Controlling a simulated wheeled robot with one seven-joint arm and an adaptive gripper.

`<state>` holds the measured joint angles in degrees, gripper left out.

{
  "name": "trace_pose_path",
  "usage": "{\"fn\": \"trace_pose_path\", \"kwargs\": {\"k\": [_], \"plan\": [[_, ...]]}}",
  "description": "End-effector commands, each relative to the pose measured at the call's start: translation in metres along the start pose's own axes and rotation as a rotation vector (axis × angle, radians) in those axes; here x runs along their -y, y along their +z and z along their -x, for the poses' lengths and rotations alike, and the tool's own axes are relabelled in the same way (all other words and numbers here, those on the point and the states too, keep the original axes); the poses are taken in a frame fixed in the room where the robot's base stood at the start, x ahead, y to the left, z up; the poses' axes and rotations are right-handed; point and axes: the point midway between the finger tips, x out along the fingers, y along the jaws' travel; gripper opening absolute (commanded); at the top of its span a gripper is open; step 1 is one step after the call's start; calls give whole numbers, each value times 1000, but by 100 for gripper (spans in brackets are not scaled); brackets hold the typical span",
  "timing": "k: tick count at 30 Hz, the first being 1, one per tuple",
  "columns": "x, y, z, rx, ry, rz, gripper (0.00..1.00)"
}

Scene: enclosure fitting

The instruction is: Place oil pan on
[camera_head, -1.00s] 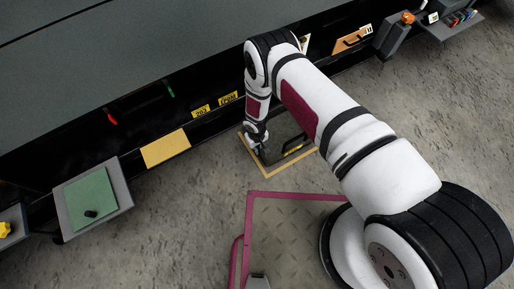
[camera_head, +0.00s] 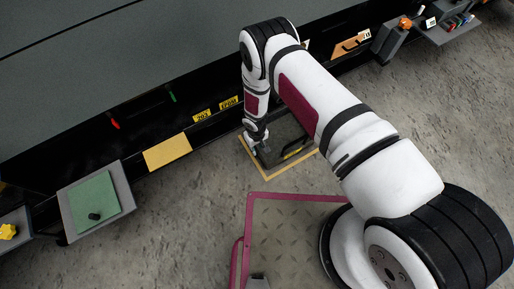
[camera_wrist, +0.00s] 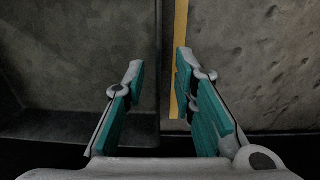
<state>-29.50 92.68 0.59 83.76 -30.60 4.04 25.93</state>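The oil pan appears to be the dark grey, shallow tray (camera_head: 285,138) on the floor inside a yellow outline, at the foot of the black machine. My arm hides part of it in the head view. My gripper (camera_head: 262,152) is low at the pan's left side. In the wrist view my gripper (camera_wrist: 160,85) is open, with its two teal-padded fingers apart. The pan (camera_wrist: 75,70) fills the left of that view, and its dark edge runs between the fingers. I cannot tell whether either finger touches it.
The yellow outline (camera_wrist: 181,55) and bare concrete lie right of the pan. A grey stand (camera_head: 122,200) with a green mat (camera_head: 92,208) is at left. A tan panel (camera_head: 167,152) and yellow labels (camera_head: 202,116) mark the machine's lower edge. A magenta-edged plate (camera_head: 285,195) lies in front.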

Motion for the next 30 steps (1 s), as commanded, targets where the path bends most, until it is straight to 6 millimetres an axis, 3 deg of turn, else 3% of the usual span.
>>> {"fn": "trace_pose_path", "kwargs": {"k": [1, 3, 9, 25, 28, 30], "plan": [[0, -1, 16, -1, 0, 0, 25], [0, -1, 31, -2, 0, -1, 25], [0, 0, 62, -1, -1, -1, 25], [-3, -4, 82, -4, 3, -5, 25], [-13, -16, 106, -10, 16, -21, 25], [-26, -28, 136, -15, 31, -42, 25]]}}
